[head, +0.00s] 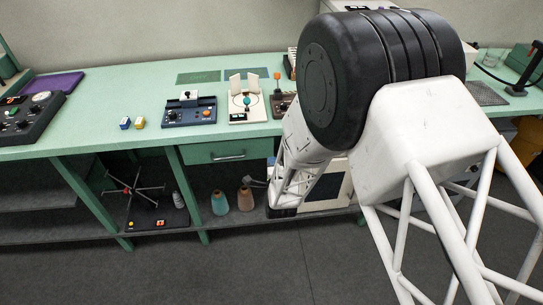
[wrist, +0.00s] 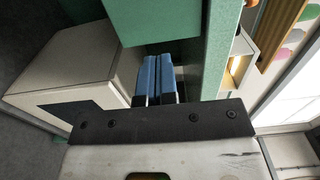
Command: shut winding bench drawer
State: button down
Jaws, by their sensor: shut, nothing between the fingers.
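The winding bench drawer has a green front (head: 215,152) with a pale bar handle (head: 229,157), under the bench top in the head view. I cannot tell from these views how far it stands out. A green block at the top of the wrist view (wrist: 150,18) looks like the end of this drawer front. My gripper's two blue fingers (wrist: 158,70) lie side by side, shut and empty, beside that block and apparently not gripping it. In the head view, my arm hides most of the gripper and the bench to the right of the drawer.
The green bench top (head: 120,95) carries several control boxes, including a blue one (head: 190,110). The floor in front is clear.

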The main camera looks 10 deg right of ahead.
jog(key=s, duration=0.8)
dwell(0.5)
jog(key=s+d+r+n+g, duration=0.15)
jog(key=r+n+g, duration=0.25)
jog(key=r, duration=0.6)
jog(key=d+r+n+g, duration=0.25)
jog(key=r+n, duration=0.25)
jog(key=r, duration=0.5)
jog(key=s+d+r+n+g, duration=0.1)
jog(key=s+r+n+g, duration=0.2)
jog(key=s+r, duration=0.2)
jog(key=s+d+r+n+g, duration=0.2)
jog(key=s+r, duration=0.3)
jog(key=s, duration=0.7)
jog(key=s+d+r+n+g, duration=0.1)
jog(key=s+r+n+g, duration=0.2)
jog(key=s, duration=0.6)
notch_tip(320, 180, up, 3)
jog(key=shift+d+f+n+g, duration=0.2)
jog(key=shift+d+n+g, duration=0.05)
jog(key=shift+n+g, duration=0.2)
jog(key=shift+s, duration=0.1)
